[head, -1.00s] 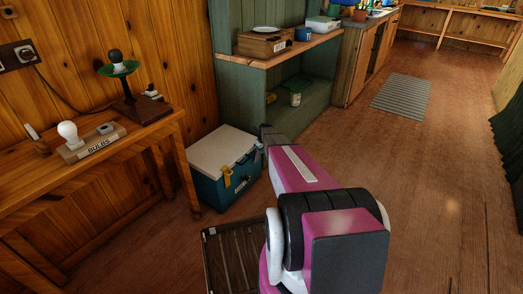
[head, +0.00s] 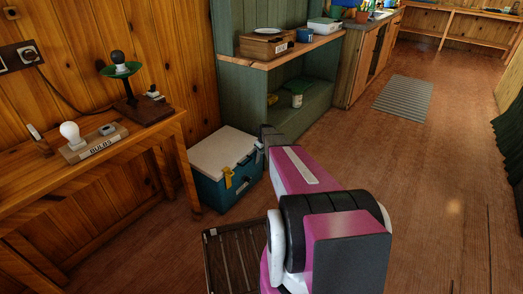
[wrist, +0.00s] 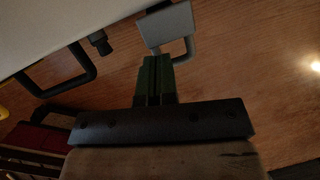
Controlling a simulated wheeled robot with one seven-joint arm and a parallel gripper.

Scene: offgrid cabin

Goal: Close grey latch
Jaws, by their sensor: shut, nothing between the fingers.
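The cooler box has a white lid (head: 222,150) and a dark teal body (head: 212,190), and stands on the floor beside the wooden table. The grey latch (wrist: 166,27) shows in the wrist view as a flat plate with a loop, sticking out past the lid's edge. A yellow latch (head: 228,177) is on the cooler's front in the head view. My gripper (wrist: 156,62) is shut and empty, its green fingertips just below the grey latch in the wrist picture. I cannot tell whether they touch.
A black handle (wrist: 58,78) sticks out from the cooler. A slatted crate (head: 232,255) is on the floor in front. The table (head: 150,135) with bulbs is at left, a green shelf unit (head: 300,105) behind. The floor at right is clear.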

